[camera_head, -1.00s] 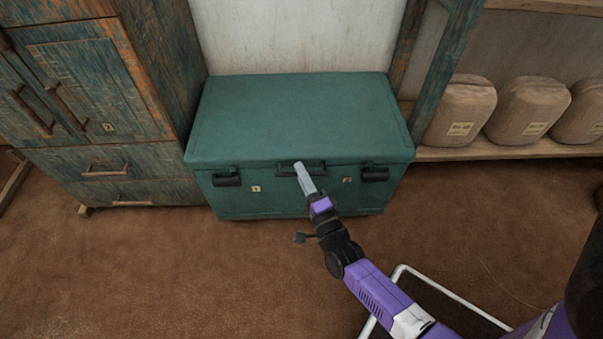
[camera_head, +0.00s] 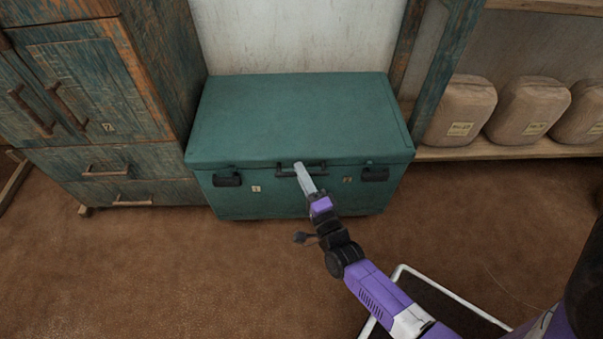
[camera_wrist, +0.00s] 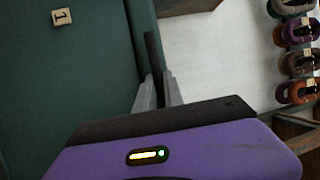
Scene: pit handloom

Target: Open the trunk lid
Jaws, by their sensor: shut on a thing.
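The teal trunk (camera_head: 300,110) stands on the floor against the pale wall, its lid (camera_head: 290,105) still lying about level on the body in the head view. A dark bar handle (camera_head: 316,167) is at the middle of the lid's front edge. My gripper (camera_head: 300,168) is shut on this handle from the front. The wrist view shows the fingers (camera_wrist: 160,92) on the dark handle bar (camera_wrist: 152,55), next to the teal surface. Dark latches sit at the left (camera_head: 227,179) and right (camera_head: 375,174) of the trunk's front.
A worn wooden cabinet (camera_head: 90,90) stands close on the left. A wooden post (camera_head: 440,75) and a low shelf with wrapped bundles (camera_head: 530,105) are on the right. Brown floor (camera_head: 170,270) in front is mostly clear, and the space above the lid is free.

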